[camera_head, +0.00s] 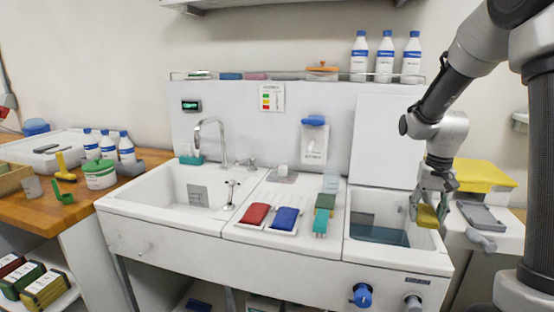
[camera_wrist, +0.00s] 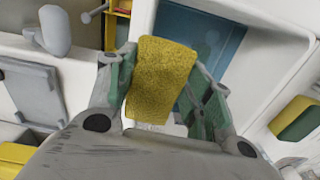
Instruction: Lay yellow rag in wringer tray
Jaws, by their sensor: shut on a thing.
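My gripper (camera_head: 432,209) is shut on the yellow rag (camera_head: 427,217). In the wrist view the rag (camera_wrist: 160,80) is a rough yellow pad between the two fingers (camera_wrist: 161,85). The gripper hangs at the right side of the right basin, near its rim. A flat grey tray (camera_head: 484,217), which looks like the wringer tray, lies to the right of the gripper, apart from the rag. It also shows at the left of the wrist view (camera_wrist: 30,92). Part of the rag is hidden by the fingers.
The right basin (camera_head: 378,235) holds blue-grey water. A yellow lidded box (camera_head: 484,175) stands behind the grey tray. A grey cylinder (camera_head: 481,239) sits in front.

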